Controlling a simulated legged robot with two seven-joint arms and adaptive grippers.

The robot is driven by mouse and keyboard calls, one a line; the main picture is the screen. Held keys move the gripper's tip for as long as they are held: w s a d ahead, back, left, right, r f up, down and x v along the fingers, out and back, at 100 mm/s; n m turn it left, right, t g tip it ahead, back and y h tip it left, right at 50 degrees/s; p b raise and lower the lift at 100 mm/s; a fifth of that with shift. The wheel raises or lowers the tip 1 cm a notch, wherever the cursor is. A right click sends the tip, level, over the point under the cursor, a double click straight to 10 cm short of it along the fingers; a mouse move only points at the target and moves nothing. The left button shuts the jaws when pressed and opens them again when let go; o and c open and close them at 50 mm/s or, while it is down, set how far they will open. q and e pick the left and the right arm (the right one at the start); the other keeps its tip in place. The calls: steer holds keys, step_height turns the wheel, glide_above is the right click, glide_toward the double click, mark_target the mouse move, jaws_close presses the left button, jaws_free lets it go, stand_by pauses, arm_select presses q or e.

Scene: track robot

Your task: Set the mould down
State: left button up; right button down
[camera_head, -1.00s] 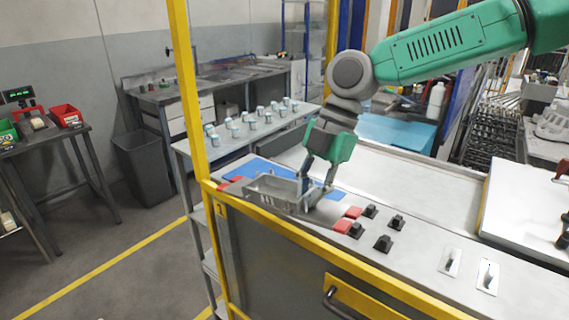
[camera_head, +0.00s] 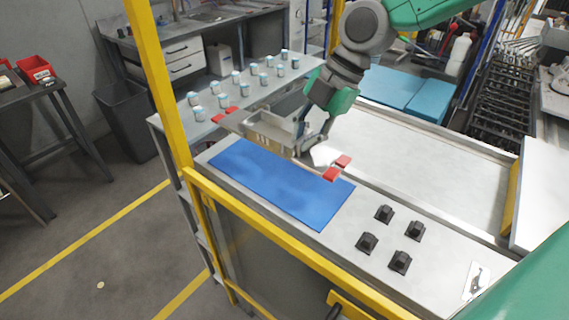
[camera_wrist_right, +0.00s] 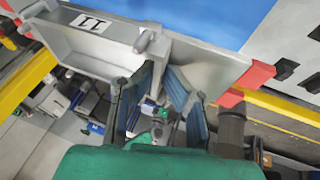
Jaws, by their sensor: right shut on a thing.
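The mould (camera_head: 262,128) is a grey metal tray-like piece with red ends. It hangs in my right gripper (camera_head: 312,138) above the back edge of a blue mat (camera_head: 275,184). In the right wrist view the mould (camera_wrist_right: 205,62) fills the upper part, with a white label marked with two bars and a red end block at right. The two blue-padded fingers of my right gripper (camera_wrist_right: 160,98) are closed on a middle part of it. The mat below looks bare. My left gripper is not in view.
Several black blocks (camera_head: 385,214) stand on the bench right of the mat. A yellow post (camera_head: 158,85) and rail (camera_head: 270,238) run along the near side. Several small light-blue-and-white cups (camera_head: 236,77) stand on a shelf behind. A pale panel (camera_head: 430,160) lies to the right.

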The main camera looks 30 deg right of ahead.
glide_above(297, 187)
steer(key=d, duration=0.2)
steer(key=f, duration=0.5)
steer(key=shift+a+f, duration=0.2)
steer(key=shift+f, duration=0.2)
steer(key=shift+s+d+f, duration=0.1)
steer(key=shift+d+f, duration=0.15)
steer(key=shift+f, duration=0.35)
step_height(297, 187, down, 2)
steer(key=shift+a+f, duration=0.25)
steer(key=shift+f, duration=0.15)
steer(key=shift+a, duration=0.25)
steer(key=c, duration=1.7)
jaws_free()
steer(key=shift+s+d, duration=0.1)
steer(key=shift+d, duration=0.1)
